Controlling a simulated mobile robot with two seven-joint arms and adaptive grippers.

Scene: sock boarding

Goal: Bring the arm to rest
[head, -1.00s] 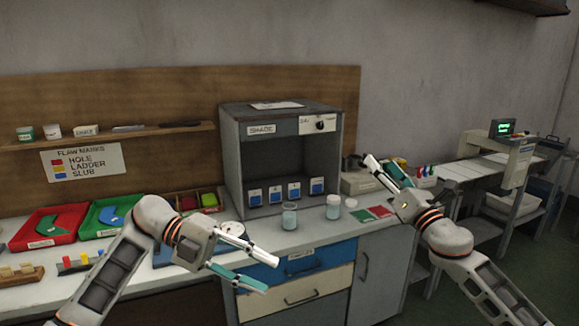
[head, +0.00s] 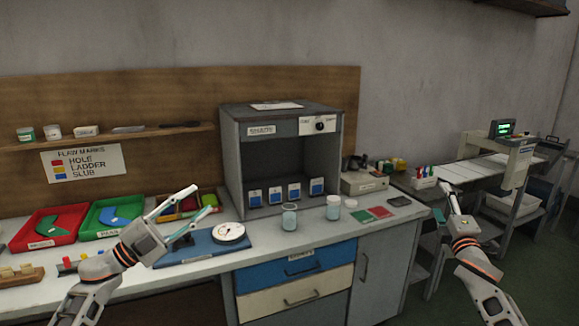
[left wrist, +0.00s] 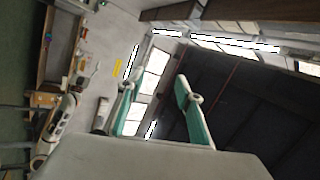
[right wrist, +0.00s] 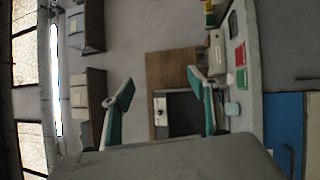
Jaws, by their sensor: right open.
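My left gripper (head: 193,210) is raised over the left part of the bench, in front of the red and green trays. Its two teal-padded fingers stand apart and empty in the left wrist view (left wrist: 157,108). My right gripper (head: 447,202) is raised at the right, in front of the bench's right end. Its fingers are apart with nothing between them in the right wrist view (right wrist: 162,100). Neither gripper touches anything that I can see.
The bench (head: 215,268) carries a red tray (head: 17,242), a green tray (head: 86,232), a dial gauge (head: 229,232) on a blue base, a grey shade cabinet (head: 234,165) and jars (head: 289,218). A machine (head: 520,160) stands at the right. The floor (head: 550,265) there looks clear.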

